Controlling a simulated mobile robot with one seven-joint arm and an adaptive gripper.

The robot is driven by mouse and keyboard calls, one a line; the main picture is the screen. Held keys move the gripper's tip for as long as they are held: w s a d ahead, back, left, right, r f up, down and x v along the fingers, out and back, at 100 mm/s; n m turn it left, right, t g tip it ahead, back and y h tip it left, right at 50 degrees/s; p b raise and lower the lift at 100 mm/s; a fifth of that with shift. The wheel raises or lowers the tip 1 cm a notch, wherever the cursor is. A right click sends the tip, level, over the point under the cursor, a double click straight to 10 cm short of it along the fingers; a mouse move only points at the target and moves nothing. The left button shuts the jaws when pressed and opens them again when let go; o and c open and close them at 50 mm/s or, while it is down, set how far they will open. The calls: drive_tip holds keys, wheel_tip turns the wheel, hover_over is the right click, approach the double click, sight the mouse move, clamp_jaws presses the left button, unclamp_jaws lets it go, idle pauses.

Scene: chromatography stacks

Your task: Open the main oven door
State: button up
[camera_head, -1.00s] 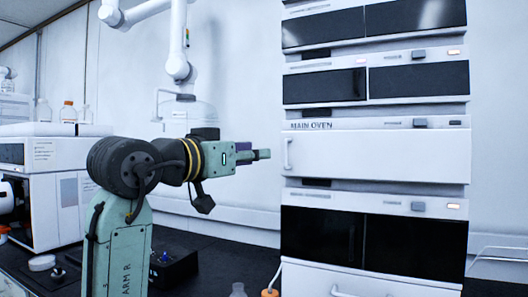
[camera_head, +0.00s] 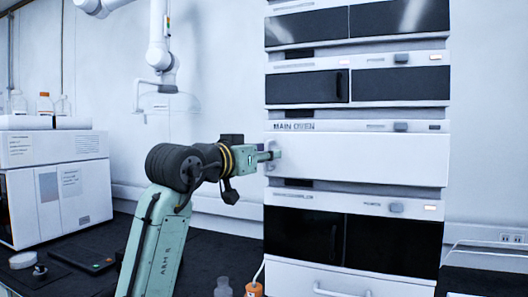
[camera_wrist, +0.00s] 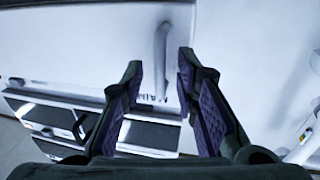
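The main oven (camera_head: 370,158) is the white module labelled "MAIN OVEN" in the middle of the stack in the head view. Its white door handle (camera_wrist: 162,58) is a vertical bar in the wrist view, at the door's left side. My gripper (camera_head: 277,153) is at the left edge of the oven door, over the handle, which it mostly hides in the head view. In the wrist view my gripper (camera_wrist: 160,66) is open, with its purple-padded fingers on either side of the handle's line. I cannot tell whether they touch it. The door looks closed.
A dark-windowed module (camera_head: 350,237) sits below the oven and another (camera_head: 355,85) above it. A white instrument (camera_head: 55,185) stands at the left. A small orange-capped bottle (camera_head: 254,289) is near the stack's base.

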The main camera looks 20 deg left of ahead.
clamp_jaws()
idle(0.3)
idle(0.6)
